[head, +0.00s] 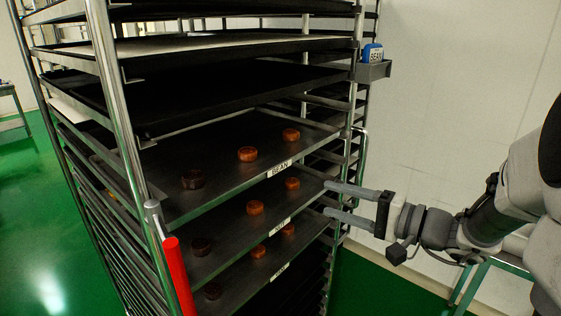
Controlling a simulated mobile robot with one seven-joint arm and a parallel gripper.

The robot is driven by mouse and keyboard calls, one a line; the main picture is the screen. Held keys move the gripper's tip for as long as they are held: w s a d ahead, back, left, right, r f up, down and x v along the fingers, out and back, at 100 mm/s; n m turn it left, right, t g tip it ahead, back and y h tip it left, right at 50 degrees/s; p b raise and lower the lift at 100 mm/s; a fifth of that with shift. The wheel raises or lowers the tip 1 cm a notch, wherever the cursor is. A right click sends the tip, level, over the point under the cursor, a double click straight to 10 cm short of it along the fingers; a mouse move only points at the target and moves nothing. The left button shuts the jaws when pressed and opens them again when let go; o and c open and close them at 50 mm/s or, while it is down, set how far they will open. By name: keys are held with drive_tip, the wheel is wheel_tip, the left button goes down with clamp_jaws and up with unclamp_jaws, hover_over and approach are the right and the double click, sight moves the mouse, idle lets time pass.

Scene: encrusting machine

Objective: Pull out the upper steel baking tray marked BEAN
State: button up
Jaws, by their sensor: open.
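The upper steel baking tray (220,185) marked BEAN sits in the rack, with small round brown cakes on it. Its white label (280,169) is on the front edge. Below it are a second labelled tray (232,239) and a third labelled tray (240,287), also with brown cakes; their labels are too small to read surely. My gripper (326,198) is open and empty at the right front of the rack. Its two fingers point left, one above the other, near the right ends of the upper two labelled trays. I cannot tell whether they touch anything.
The rack has steel uprights, with a red handle (179,277) at the front left. Dark trays (215,97) fill the levels above. A grey holder (374,71) with a blue BEAN item (373,54) is on the right upright.

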sight(280, 168)
drive_tip(key=shift+m+t, duration=0.5)
drive_tip(key=shift+t, duration=0.3)
drive_tip(key=x, duration=0.5)
drive_tip(key=w+d+p+x, duration=0.1)
drive_tip(key=x, duration=0.5)
drive_tip(key=w+p+x, duration=0.1)
drive_tip(key=x, duration=0.5)
drive_tip(key=shift+w+d, duration=0.2)
drive_tip(key=shift+w, duration=0.15)
drive_tip(key=shift+c, duration=0.2)
drive_tip(key=shift+f, duration=0.1)
clamp_jaws()
